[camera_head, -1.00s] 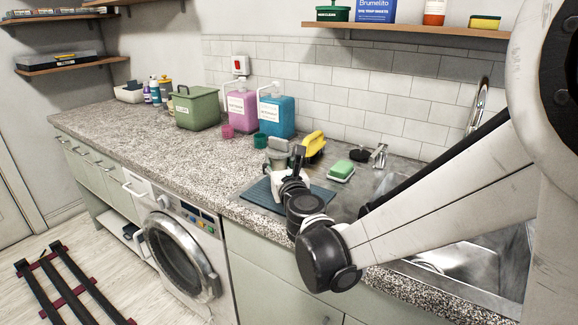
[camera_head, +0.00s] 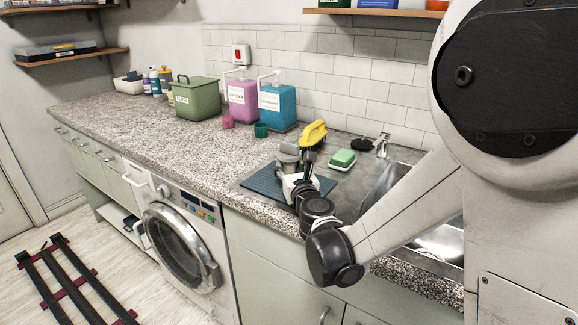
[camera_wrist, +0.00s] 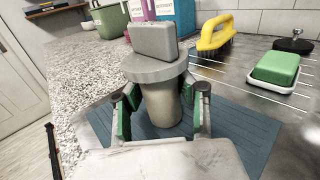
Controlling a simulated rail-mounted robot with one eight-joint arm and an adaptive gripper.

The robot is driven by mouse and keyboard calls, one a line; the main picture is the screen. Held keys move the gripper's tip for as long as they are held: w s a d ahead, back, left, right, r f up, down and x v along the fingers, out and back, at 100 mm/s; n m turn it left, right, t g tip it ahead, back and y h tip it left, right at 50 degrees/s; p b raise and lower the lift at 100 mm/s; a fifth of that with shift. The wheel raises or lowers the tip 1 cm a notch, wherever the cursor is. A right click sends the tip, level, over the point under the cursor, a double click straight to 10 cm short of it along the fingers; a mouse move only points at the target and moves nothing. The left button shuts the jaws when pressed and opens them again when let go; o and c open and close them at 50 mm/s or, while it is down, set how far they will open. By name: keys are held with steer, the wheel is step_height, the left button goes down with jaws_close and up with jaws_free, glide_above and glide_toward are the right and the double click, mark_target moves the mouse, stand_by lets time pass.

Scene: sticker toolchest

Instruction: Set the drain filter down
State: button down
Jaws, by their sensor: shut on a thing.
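The drain filter (camera_wrist: 160,97) is a grey cylinder with a wide flange and a blocky grey handle on top. It stands upright in the wrist view. My gripper (camera_wrist: 160,112) is shut on its body, with green-padded fingers on both sides. In the head view my gripper (camera_head: 294,168) and the filter (camera_head: 289,149) are over the blue ribbed mat (camera_head: 262,185) on the counter; the mat also shows in the wrist view (camera_wrist: 245,135).
A yellow brush (camera_head: 314,132) and a green sponge on a dish (camera_head: 343,158) lie behind and to the right of the mat. The sink (camera_head: 385,185) is on the right. Pink (camera_head: 242,98) and blue (camera_head: 277,105) dispensers stand behind.

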steer(key=shift+f, duration=0.2)
steer(key=c, duration=1.3)
jaws_free()
steer(key=shift+c, duration=0.2)
steer(key=shift+r, duration=0.15)
